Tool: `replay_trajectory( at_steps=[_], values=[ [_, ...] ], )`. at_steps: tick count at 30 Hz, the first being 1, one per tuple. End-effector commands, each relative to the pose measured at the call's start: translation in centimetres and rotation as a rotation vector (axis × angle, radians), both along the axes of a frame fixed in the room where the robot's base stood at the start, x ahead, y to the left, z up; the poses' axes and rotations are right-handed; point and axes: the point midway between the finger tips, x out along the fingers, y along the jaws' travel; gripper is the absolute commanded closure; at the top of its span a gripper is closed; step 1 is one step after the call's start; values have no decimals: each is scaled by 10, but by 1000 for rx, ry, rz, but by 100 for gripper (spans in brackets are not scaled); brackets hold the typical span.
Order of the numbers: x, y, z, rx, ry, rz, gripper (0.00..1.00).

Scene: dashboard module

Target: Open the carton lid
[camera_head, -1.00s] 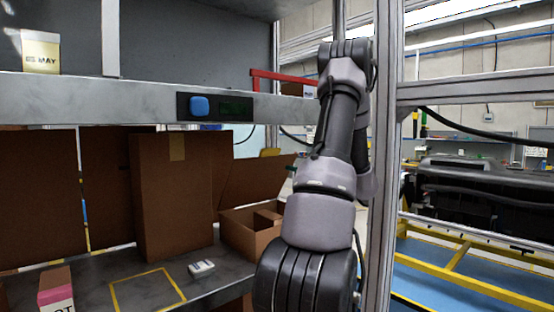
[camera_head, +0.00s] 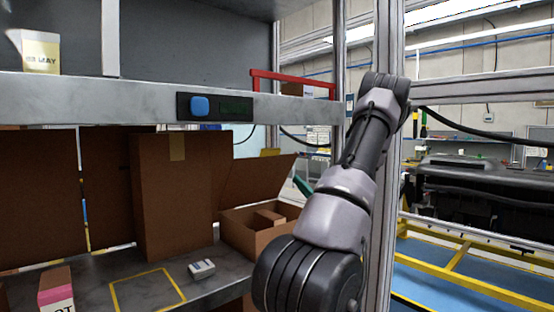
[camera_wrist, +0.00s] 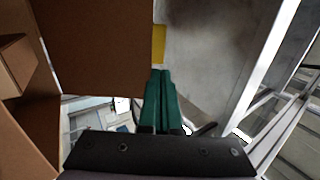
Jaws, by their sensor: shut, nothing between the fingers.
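The brown carton (camera_head: 252,236) stands on the lower shelf, its top open and a smaller brown piece showing inside. Its lid (camera_head: 262,180) is raised and leans up to the right, with yellow tape (camera_head: 270,152) at its top edge. In the wrist view the lid (camera_wrist: 95,45) fills the upper left, with the yellow tape (camera_wrist: 158,42) at its edge. My gripper's green fingers (camera_wrist: 162,85) are shut and empty, close to the lid's taped edge; I cannot tell whether they touch it. In the head view a bit of the green gripper (camera_head: 303,187) shows right of the lid, mostly hidden by my arm.
A tall closed brown box (camera_head: 182,200) stands left of the carton. A small white item (camera_head: 202,268) lies on the shelf near a yellow taped outline (camera_head: 148,290). The upper shelf edge (camera_head: 60,97) runs above. A metal post (camera_head: 384,200) stands right.

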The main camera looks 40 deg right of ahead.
Motion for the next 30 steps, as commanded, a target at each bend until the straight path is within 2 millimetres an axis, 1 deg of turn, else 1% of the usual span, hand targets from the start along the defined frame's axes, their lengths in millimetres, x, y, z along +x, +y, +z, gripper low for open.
replay_trajectory(
  at_steps=[4,7,11,18,21,25,30],
  values=[
    [4,0,3,-24,-6,-25,100],
    [14,2,9,-26,-5,-23,100],
    [34,4,22,-27,-6,-20,100],
    [76,8,49,-28,-6,-18,100],
    [91,8,59,-26,-7,-21,100],
    [106,9,68,-25,-7,-21,100],
    [115,9,74,-23,-5,-23,100]
  ],
)
